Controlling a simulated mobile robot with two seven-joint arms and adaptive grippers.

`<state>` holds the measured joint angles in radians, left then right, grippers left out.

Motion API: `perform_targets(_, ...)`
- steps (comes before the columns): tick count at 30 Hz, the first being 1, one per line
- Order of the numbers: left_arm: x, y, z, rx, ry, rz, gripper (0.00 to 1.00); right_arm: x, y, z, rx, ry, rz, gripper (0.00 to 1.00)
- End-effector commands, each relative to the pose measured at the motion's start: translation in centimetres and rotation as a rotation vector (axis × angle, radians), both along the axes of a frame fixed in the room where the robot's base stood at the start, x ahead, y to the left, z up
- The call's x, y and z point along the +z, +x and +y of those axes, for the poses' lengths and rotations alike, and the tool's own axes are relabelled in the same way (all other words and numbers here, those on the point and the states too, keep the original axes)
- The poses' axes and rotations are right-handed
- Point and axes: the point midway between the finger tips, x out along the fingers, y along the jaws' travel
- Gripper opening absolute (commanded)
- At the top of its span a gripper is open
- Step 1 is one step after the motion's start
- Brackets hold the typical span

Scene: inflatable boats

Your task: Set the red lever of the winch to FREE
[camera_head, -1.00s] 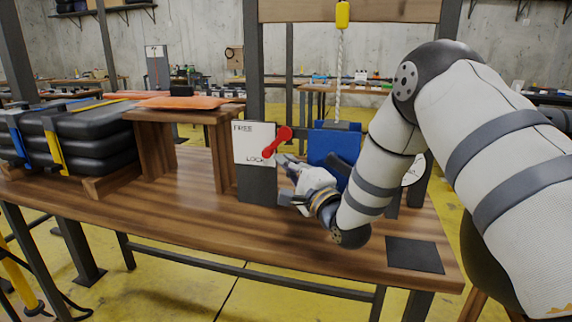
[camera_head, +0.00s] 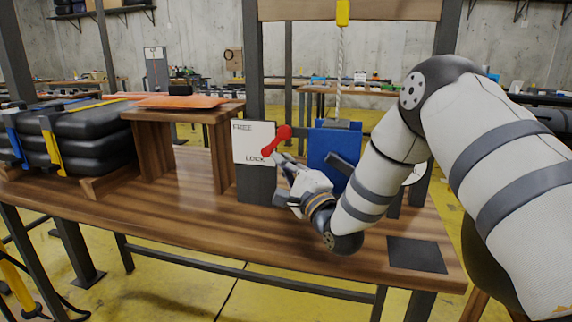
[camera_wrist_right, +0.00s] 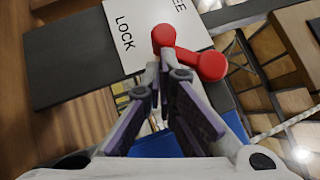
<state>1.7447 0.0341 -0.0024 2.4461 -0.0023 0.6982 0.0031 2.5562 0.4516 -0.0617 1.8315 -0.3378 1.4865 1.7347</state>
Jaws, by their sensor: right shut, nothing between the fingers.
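The red lever (camera_head: 276,141) sits at the right edge of a white plate (camera_head: 254,143) marked FREE at the top and LOCK at the bottom. It slants, its upper right end higher and its lower left end near the word LOCK. The blue winch body (camera_head: 333,150) stands just right of it, partly behind my arm. My right gripper (camera_head: 280,177) is shut and empty, just below the lever. In the right wrist view the lever (camera_wrist_right: 208,65) lies just beyond the fingertips (camera_wrist_right: 157,70); whether they touch it I cannot tell. My left gripper is not in view.
A wooden stand (camera_head: 182,116) with an orange pad (camera_head: 180,102) is left of the plate. Stacked black folded boats (camera_head: 88,140) lie further left. A white rope (camera_head: 340,75) rises above the winch. The table front (camera_head: 170,215) is clear.

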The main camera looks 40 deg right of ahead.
Motion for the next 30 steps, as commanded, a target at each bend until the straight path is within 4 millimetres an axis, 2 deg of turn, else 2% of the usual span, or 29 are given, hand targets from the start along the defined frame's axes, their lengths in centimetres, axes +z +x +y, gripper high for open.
perform_targets(8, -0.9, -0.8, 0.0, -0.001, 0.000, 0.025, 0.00, -0.5, 0.5, 0.3, -0.001, 0.062, -0.068, 0.00)
perform_targets(15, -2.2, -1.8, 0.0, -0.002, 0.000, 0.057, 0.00, -0.6, 1.3, 1.0, -0.002, 0.183, -0.205, 0.00)
perform_targets(25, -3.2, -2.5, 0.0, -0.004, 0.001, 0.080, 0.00, 0.4, 2.6, 2.2, 0.000, 0.189, -0.218, 0.00)
perform_targets(30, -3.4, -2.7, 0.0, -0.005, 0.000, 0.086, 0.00, 0.8, 2.9, 2.4, 0.001, 0.244, -0.285, 0.00)
